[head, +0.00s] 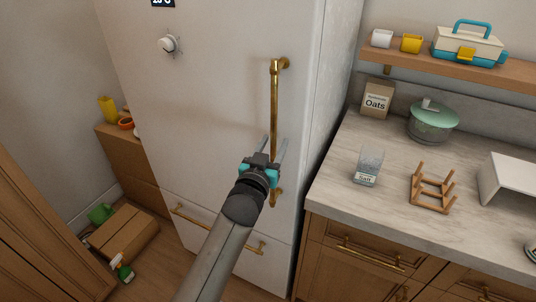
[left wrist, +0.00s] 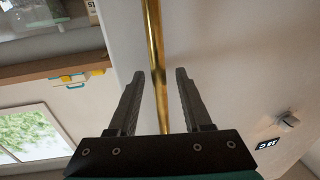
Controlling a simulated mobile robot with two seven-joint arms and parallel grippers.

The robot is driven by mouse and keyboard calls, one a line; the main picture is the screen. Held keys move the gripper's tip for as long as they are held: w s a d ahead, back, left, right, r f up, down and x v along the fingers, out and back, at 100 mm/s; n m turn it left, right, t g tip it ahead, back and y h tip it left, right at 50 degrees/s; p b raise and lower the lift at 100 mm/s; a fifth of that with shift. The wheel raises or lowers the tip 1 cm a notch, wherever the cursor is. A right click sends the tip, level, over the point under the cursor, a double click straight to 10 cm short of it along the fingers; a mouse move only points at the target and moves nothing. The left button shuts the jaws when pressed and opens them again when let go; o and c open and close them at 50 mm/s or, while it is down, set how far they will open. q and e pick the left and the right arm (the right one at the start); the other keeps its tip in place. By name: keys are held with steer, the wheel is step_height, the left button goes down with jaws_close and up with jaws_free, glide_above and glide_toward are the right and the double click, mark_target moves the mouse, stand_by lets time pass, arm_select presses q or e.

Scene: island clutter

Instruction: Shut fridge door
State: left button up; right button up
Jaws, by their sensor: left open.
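The white fridge door (head: 215,100) fills the middle of the head view, with a long upright brass handle (head: 274,95) near its right edge. I see no clear gap along that edge. My left gripper (head: 274,146) is open in front of the handle's lower part. In the left wrist view the handle (left wrist: 156,50) runs between the two spread fingers (left wrist: 158,85), without clear contact with either. The door face (left wrist: 220,60) also shows there. My right gripper is not in view.
A drawer (head: 215,228) lies below the door.

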arm_select(q)
steer(key=shift+s+a, duration=0.25)
steer(key=shift+s, duration=0.35)
steer(key=p+v, duration=0.1)
steer(key=v, duration=1.2)
steer(key=shift+s+a, duration=0.15)
steer(key=shift+s, duration=0.2)
steer(key=s+a+f+g+y+b, duration=0.1)
steer(key=s+a+f+g+b, duration=0.15)
steer(key=f, duration=0.95)
steer(key=s+a+f+n+g+y+b, duration=0.1)
steer(key=s+a+f+g+y, duration=0.2)
steer(key=f, duration=1)
steer(key=s+a+f+g+b, duration=0.2)
steer(key=s+a+f, duration=0.15)
steer(key=f, duration=0.85)
steer(key=s+a+f+g+y+b, duration=0.1)
steer(key=s+a+f+g, duration=0.1)
steer(key=s+f, duration=0.5)
steer(key=s+a+f+g+y+b, duration=0.1)
steer(key=s+a+f+g+b, duration=0.1)
steer(key=s+f, duration=0.6)
steer(key=s+a+f+n+g+y+b, duration=0.1)
steer(key=s+a+f+g, duration=0.3)
steer(key=s, duration=1.2)
step_height(320, 180, down, 3)
steer(key=shift+s+a+f+b, duration=0.2)
steer(key=shift+a+b, duration=0.25)
steer(key=shift+a, duration=0.65)
steer(key=shift+w, duration=0.2)
